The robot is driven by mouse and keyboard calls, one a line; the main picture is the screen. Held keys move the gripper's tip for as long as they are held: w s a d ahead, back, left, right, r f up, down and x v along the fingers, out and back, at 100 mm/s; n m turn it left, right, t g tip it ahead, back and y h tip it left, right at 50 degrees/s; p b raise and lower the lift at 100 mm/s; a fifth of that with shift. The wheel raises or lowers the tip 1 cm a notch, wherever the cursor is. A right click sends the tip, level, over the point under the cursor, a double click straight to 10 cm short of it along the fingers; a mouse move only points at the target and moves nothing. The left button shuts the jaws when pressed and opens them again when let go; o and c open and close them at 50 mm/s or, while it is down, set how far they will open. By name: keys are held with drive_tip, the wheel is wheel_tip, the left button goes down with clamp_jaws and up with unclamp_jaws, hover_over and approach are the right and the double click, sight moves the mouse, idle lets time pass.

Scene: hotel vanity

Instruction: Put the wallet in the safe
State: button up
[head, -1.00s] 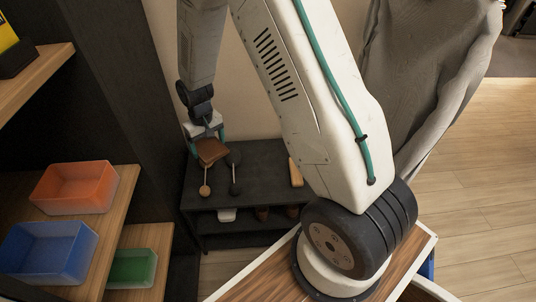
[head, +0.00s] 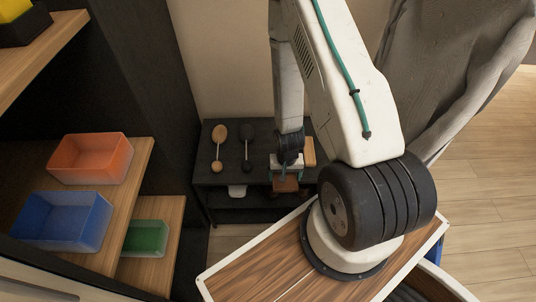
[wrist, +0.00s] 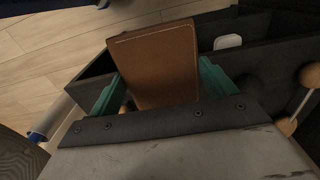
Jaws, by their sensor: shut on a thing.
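The wallet (wrist: 155,62) is brown leather with a stitched edge. In the wrist view it stands between the teal fingers of my gripper (wrist: 160,85), which is shut on it. In the head view my gripper (head: 286,168) hangs at the front edge of the dark bench, and the wallet (head: 286,185) shows as a small brown patch below it. My arm and gripper hide part of the bench. I cannot make out a safe in either view.
Orange (head: 90,158), blue (head: 62,220) and green (head: 145,238) bins stand left.

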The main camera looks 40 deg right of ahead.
drive_tip(key=w, duration=0.4)
drive_tip(key=w+d, duration=0.1)
drive_tip(key=w, duration=0.3)
drive_tip(key=w+d+f, duration=0.1)
drive_tip(key=w, duration=0.3)
drive_tip(key=shift+d, duration=0.25)
drive_tip(key=shift+f, duration=1.8)
drive_tip(key=shift+f, duration=0.1)
drive_tip(key=o, duration=0.9)
